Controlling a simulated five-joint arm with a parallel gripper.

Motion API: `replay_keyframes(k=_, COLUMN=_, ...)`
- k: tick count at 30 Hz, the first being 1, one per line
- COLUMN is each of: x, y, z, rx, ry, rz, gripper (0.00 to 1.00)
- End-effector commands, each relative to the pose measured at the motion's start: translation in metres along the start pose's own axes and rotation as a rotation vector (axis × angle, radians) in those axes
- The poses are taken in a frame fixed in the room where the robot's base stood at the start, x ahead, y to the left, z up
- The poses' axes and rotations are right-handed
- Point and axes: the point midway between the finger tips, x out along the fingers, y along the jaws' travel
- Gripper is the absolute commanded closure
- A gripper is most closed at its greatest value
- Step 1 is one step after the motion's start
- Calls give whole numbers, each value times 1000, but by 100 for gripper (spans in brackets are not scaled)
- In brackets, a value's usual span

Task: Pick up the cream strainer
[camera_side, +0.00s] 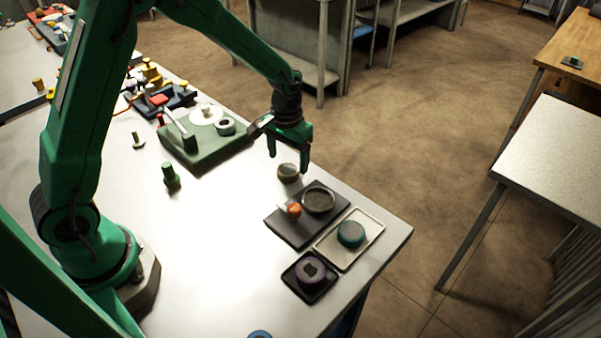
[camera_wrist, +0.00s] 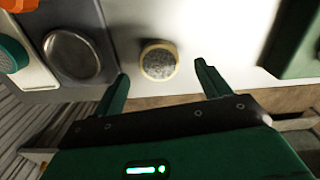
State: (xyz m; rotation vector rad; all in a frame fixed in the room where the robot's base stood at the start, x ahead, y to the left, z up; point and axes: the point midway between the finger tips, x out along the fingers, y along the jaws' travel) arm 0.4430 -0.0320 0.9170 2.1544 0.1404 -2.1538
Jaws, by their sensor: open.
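The cream strainer (camera_side: 288,172) looks like a small round piece with a cream rim and a grey speckled top. It stands on the white table near its far edge, beside the dark tray. In the wrist view the strainer (camera_wrist: 159,62) lies ahead of my fingertips, roughly between their lines. My gripper (camera_side: 288,164) is open and empty, just above and close to the strainer in the side view. Its two green fingers (camera_wrist: 162,82) are spread wide in the wrist view. I cannot tell the exact height gap.
A dark tray (camera_side: 293,234) holds a dark round dish (camera_side: 318,200) and an orange piece (camera_side: 294,210). A cream tray (camera_side: 336,256) bears a teal round piece (camera_side: 351,234). A small dark tray (camera_side: 301,289) bears a purple ring (camera_side: 310,269). A green board (camera_side: 195,160) stands left of my gripper.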

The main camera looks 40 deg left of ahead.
Motion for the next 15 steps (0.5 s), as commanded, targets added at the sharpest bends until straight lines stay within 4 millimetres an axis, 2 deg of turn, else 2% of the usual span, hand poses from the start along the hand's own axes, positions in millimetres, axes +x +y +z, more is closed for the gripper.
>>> replay_keyframes(k=6, x=26, y=0, z=1, rx=0, ry=-3, rz=-1, gripper=24)
replay_keyframes(k=15, x=32, y=0, z=1, rx=0, ry=0, rz=0, gripper=24)
